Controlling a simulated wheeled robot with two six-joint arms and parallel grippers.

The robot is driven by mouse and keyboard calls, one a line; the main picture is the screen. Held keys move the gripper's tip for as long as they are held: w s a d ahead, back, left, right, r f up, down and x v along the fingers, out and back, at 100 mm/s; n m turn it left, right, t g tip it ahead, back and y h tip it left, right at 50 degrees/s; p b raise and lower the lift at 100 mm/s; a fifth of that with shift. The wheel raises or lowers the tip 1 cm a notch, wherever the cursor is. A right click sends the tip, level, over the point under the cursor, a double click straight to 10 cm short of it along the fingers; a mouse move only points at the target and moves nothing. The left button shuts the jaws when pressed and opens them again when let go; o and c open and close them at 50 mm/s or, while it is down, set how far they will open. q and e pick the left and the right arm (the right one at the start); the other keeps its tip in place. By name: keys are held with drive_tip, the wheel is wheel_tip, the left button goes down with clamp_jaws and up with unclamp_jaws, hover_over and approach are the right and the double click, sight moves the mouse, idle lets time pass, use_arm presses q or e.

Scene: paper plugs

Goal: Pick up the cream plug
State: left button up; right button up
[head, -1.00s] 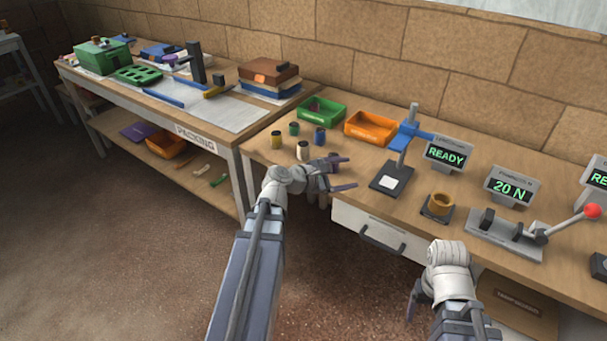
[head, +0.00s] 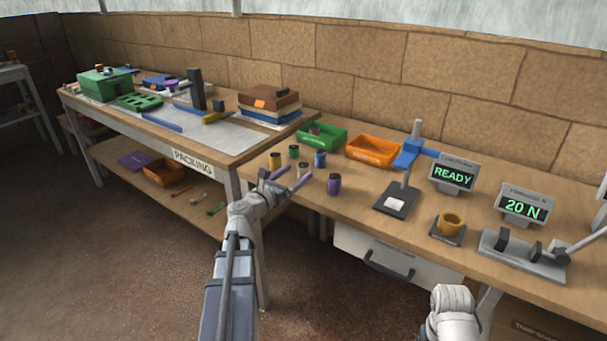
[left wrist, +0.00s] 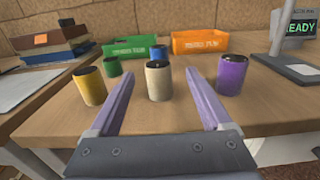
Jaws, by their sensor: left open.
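The cream plug (head: 303,169) stands upright on the right-hand bench, among several coloured plugs. In the left wrist view the cream plug (left wrist: 158,82) shows in the gap between my two purple fingers, and nothing touches it. My left gripper (head: 293,177) is open and empty, low over the bench edge and pointing at the plug. It also shows in the left wrist view (left wrist: 160,76). I cannot tell whether the fingertips reach level with the plug. My right wrist shows at the bottom edge of the head view, with its fingers out of the picture.
A purple plug (left wrist: 232,74) stands close beside my right-hand finger. A yellow plug (left wrist: 90,86), a green plug (left wrist: 113,67) and a blue plug (left wrist: 158,53) stand around the cream one. A green bin (head: 322,136) and an orange bin (head: 373,150) stand behind.

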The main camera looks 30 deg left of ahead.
sight(300, 170)
use_arm(q)
drive_tip(key=shift+w+f, duration=0.1)
drive_tip(key=shift+w, duration=2.5)
drive_tip(key=shift+c, duration=0.3)
clamp_jaws()
